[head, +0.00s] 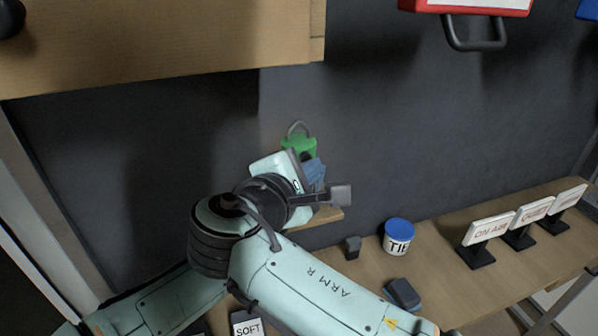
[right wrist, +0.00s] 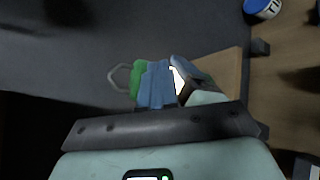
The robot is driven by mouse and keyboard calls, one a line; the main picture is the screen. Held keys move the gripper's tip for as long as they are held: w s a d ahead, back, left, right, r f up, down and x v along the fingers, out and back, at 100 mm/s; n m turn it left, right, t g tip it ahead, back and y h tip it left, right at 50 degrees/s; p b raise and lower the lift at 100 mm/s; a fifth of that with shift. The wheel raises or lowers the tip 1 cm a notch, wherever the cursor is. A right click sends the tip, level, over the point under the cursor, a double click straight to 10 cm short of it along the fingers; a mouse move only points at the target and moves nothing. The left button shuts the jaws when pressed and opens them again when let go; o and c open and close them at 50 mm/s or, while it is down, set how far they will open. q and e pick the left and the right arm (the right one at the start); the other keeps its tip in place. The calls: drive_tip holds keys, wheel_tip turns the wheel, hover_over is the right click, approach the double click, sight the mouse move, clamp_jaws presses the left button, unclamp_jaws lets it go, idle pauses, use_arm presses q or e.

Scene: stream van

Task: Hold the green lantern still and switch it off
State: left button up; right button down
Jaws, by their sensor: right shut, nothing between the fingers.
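The green lantern (head: 299,144), with a grey loop handle on top, stands against the dark wall in the head view, just beyond my right gripper (head: 314,172). Its lower part is hidden behind the gripper and wrist. In the right wrist view the lantern (right wrist: 137,76) shows only as a green edge and handle behind the blue fingers (right wrist: 157,86). The right gripper is shut and empty, close in front of the lantern; I cannot tell if they touch. A bright white patch shows beside the fingers; whether it is the lantern's light is unclear. My left gripper is not in view.
A small wooden shelf (head: 326,215) is beneath the lantern. On the counter are a blue-lidded tub (head: 398,237), a small dark block (head: 352,246), a dark blue item (head: 403,294) and several signs (head: 488,229). A cardboard-coloured box or cabinet (head: 160,40) overhangs at upper left.

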drive_tip(key=shift+w, duration=0.2)
drive_tip(key=shift+w+a, duration=0.1)
drive_tip(key=shift+w, duration=0.15)
drive_tip(key=shift+s, duration=0.15)
idle(0.4)
drive_tip(key=shift+s, duration=0.3)
drive_tip(key=s+d, duration=0.2)
drive_tip(key=s, duration=0.3)
drive_tip(key=shift+s, duration=0.35)
